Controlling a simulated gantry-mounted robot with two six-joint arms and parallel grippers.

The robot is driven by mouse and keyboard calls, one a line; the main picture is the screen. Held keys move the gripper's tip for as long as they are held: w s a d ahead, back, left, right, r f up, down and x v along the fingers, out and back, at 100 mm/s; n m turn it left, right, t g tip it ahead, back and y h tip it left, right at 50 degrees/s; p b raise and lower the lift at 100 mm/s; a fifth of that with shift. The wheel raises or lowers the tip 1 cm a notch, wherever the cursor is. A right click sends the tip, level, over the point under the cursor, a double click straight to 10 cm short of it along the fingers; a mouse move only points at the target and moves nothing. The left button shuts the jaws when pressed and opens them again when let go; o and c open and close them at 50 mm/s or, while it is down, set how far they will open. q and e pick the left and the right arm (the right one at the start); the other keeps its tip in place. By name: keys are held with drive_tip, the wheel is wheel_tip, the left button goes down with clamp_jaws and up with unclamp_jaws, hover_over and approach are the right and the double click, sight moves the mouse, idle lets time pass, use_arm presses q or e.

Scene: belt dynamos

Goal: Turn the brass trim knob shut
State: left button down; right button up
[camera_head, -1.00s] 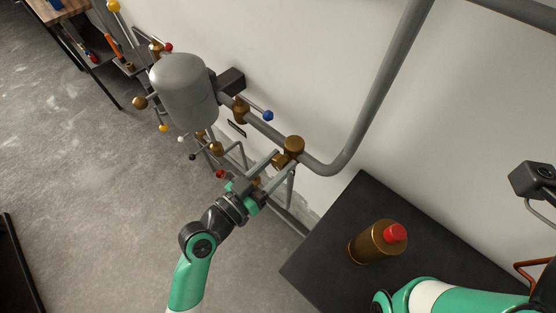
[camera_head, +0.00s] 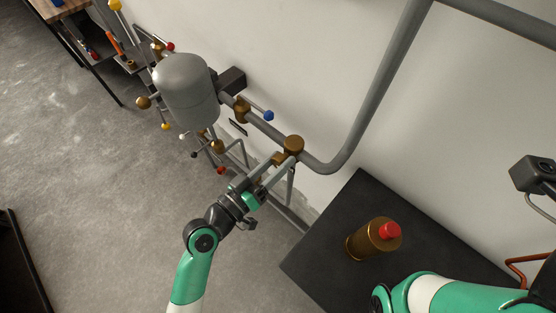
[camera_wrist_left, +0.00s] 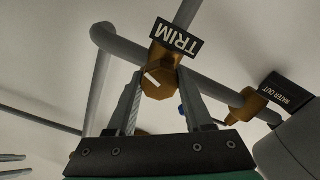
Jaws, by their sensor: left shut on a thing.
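The brass trim knob (camera_wrist_left: 158,82) is in the middle of the left wrist view, under a black TRIM label (camera_wrist_left: 177,38). A short white mark on its face lies slantwise. In the head view the knob (camera_head: 279,159) sticks out from the brass fitting on the grey pipe. My left gripper (camera_head: 272,168) reaches it from the lower left. Its two fingers (camera_wrist_left: 160,93) lie on either side of the knob, shut on it. My right gripper is out of view; only part of my right arm shows at the lower right.
A grey tank (camera_head: 187,90) with several coloured levers and brass fittings stands left of the knob. A blue-tipped lever (camera_head: 268,115) is close by on the pipe. A brass bottle with a red cap (camera_head: 374,238) stands on the black table (camera_head: 320,268). A WATER OUT label (camera_wrist_left: 287,93) is at right.

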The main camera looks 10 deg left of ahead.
use_arm(q)
drive_tip(key=shift+c, duration=1.5)
unclamp_jaws()
drive_tip(key=shift+a, duration=0.1)
drive_tip(key=v, duration=1.1)
drive_tip(key=shift+s+p, duration=0.3)
drive_tip(key=shift+p, duration=0.15)
drive_tip(key=shift+a, duration=0.1)
